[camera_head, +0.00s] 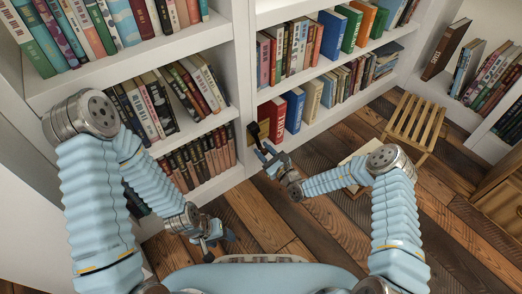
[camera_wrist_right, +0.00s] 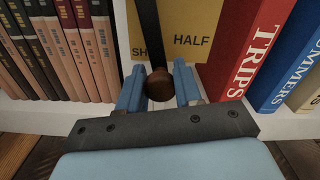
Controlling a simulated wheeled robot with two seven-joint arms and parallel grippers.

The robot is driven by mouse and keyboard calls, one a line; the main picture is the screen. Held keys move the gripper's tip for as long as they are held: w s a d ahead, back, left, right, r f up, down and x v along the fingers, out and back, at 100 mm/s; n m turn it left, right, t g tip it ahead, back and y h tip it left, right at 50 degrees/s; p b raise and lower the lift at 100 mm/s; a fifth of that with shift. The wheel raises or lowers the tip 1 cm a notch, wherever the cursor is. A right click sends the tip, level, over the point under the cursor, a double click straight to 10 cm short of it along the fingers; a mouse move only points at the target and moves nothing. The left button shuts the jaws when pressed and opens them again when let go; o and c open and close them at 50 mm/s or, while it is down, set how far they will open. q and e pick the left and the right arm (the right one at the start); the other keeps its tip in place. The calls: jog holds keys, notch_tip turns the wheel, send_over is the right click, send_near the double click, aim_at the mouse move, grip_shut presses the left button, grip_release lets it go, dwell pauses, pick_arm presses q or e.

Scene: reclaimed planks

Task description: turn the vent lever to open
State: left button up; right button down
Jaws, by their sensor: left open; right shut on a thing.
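The vent lever (camera_wrist_right: 147,35) is a dark bar with a round brown knob (camera_wrist_right: 159,84) at its end. It lies in front of a yellow plate (camera_wrist_right: 195,22) lettered "HALF" on the right and "SH", partly hidden, on the left. The bar passes between these words. In the head view the lever (camera_head: 254,132) stands at the bookcase's upright. My right gripper (camera_wrist_right: 159,88) has its blue fingers on both sides of the knob, shut on it; it also shows in the head view (camera_head: 266,154). My left gripper (camera_head: 212,246) is open and empty, low and away from the lever.
White bookcases with rows of books (camera_head: 190,155) stand left and behind. A red "TRIPS" book (camera_wrist_right: 250,45) stands right beside the plate. A wooden stool (camera_head: 413,122) is on the plank floor (camera_head: 335,225) at right. Open floor lies between my arms.

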jog(key=n+p, duration=0.1)
jog(key=w+d+r+n+p, duration=0.1)
jog(key=n, duration=0.1)
jog(key=d+n+p, duration=0.1)
jog(key=shift+w+d+r+n, duration=0.2)
jog(key=shift+w+r+n, duration=0.1)
jog(key=shift+w+r, duration=0.1)
jog(key=r+n+p, duration=0.1)
jog(key=n, duration=0.1)
jog(key=w+d+n+p, duration=0.1)
jog(key=p, duration=0.1)
jog(key=shift+d+r+n, duration=0.2)
jog(key=shift+r+n, duration=0.2)
jog(key=shift+w+d+r+n+p, duration=0.1)
jog(key=shift+d+r+n+p, duration=0.1)
jog(key=shift+r+n+p, duration=0.75)
jog(key=shift+w+d+r+n+p, duration=0.15)
jog(key=shift+r+n+p, duration=0.4)
jog(key=shift+n, duration=0.85)
jog(key=shift+w+d+r+n+p, duration=0.1)
jog(key=shift+d+r+n+p, duration=0.1)
jog(key=shift+r+n+p, duration=0.6)
jog(key=shift+f+n, duration=0.25)
jog(key=shift+n, duration=0.2)
jog(key=c, duration=0.8)
grip_release()
jog(key=shift+r, duration=0.1)
jog(key=shift+d, duration=0.1)
